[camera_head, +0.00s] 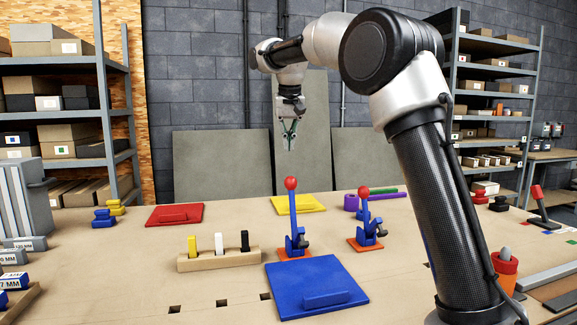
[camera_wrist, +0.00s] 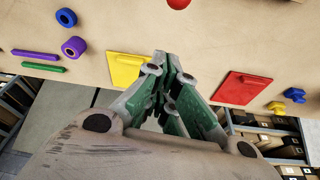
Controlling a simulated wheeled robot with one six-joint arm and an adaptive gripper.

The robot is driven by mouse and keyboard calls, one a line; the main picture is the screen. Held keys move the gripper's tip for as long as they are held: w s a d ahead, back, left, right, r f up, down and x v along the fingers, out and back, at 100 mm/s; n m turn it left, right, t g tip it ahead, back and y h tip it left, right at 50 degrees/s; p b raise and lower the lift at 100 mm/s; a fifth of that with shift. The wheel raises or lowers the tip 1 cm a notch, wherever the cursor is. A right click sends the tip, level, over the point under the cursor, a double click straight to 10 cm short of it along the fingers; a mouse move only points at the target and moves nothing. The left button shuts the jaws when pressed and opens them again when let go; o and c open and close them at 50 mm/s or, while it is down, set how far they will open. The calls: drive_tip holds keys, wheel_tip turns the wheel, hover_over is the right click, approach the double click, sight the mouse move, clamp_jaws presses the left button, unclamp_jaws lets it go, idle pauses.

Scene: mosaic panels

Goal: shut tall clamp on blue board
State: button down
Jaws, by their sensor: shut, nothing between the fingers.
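The tall clamp (camera_head: 297,224) is blue with a red ball on its upright lever. It stands on an orange base at the back edge of the blue board (camera_head: 342,277), which lies flat at the front of the table. A red ball (camera_wrist: 178,3), likely the tall clamp's knob, is cut by the top edge of the wrist view. My gripper (camera_head: 290,143) is shut and empty, pointing down, well above and behind the tall clamp. Its closed green fingers (camera_wrist: 170,62) show in the wrist view. The blue board is outside the wrist view.
A shorter blue clamp (camera_head: 366,230) with a red ball stands to the right. A wooden block (camera_head: 219,259) with yellow, white and black pieces is at the left. Red (camera_head: 175,214) and yellow (camera_head: 297,204) boards lie behind. The air around my gripper looks clear.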

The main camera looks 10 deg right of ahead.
sight(294, 179)
wheel_tip(294, 179, down, 9)
drive_tip(key=s, duration=0.1)
drive_tip(key=shift+s+f, duration=0.15)
idle(0.4)
drive_tip(key=s+t, duration=0.1)
drive_tip(key=s, duration=0.1)
drive_tip(key=s+r+t, duration=0.1)
drive_tip(key=s, duration=0.2)
drive_tip(key=s+r+t, duration=0.1)
drive_tip(key=s+t, duration=0.1)
drive_tip(key=shift+s, duration=0.25)
drive_tip(key=shift+s+r, duration=0.1)
drive_tip(key=shift+s, duration=1.25)
drive_tip(key=shift+r, duration=0.1)
